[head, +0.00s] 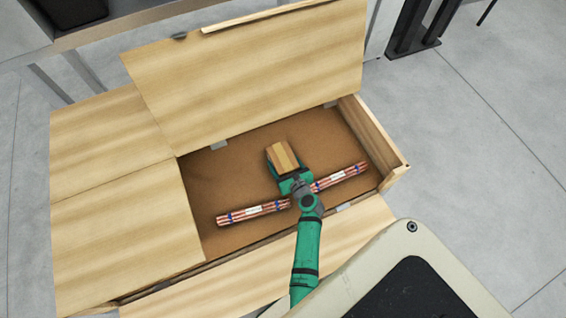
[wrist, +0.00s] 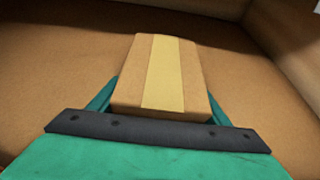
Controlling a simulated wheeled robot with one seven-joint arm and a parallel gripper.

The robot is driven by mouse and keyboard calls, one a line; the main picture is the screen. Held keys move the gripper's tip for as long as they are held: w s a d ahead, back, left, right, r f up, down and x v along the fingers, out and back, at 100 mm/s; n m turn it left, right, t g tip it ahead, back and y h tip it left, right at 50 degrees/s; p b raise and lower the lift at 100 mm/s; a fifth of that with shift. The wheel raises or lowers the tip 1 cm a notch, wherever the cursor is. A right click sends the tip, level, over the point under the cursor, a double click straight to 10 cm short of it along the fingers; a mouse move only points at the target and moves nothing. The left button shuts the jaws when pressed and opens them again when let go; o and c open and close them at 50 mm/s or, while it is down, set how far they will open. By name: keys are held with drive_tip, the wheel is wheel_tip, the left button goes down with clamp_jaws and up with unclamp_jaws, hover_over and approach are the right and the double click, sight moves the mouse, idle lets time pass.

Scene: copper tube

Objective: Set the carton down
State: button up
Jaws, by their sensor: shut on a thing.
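A small brown carton (head: 284,157) with a yellowish tape strip is held at the end of my arm, over the brown floor of an open wooden box. My gripper (head: 284,165) is shut on it. In the wrist view the carton (wrist: 160,75) sits between the green fingers of my gripper (wrist: 160,105), its taped face toward the camera. I cannot tell whether the carton's underside touches the box floor.
The open wooden box (head: 378,145) has a raised lid (head: 250,75) at its back. A bundle of copper tubes (head: 252,212) lies across the box floor, passing under my arm. The floor left of the carton is clear. Closed wooden panels (head: 130,200) lie to the left.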

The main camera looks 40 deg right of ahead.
drive_tip(key=shift+w+f, duration=0.1)
drive_tip(key=shift+f, duration=0.15)
drive_tip(key=shift+d, duration=0.1)
drive_tip(key=o, duration=1.3)
drive_tip(key=shift+f, duration=0.1)
drive_tip(key=v, duration=1.2)
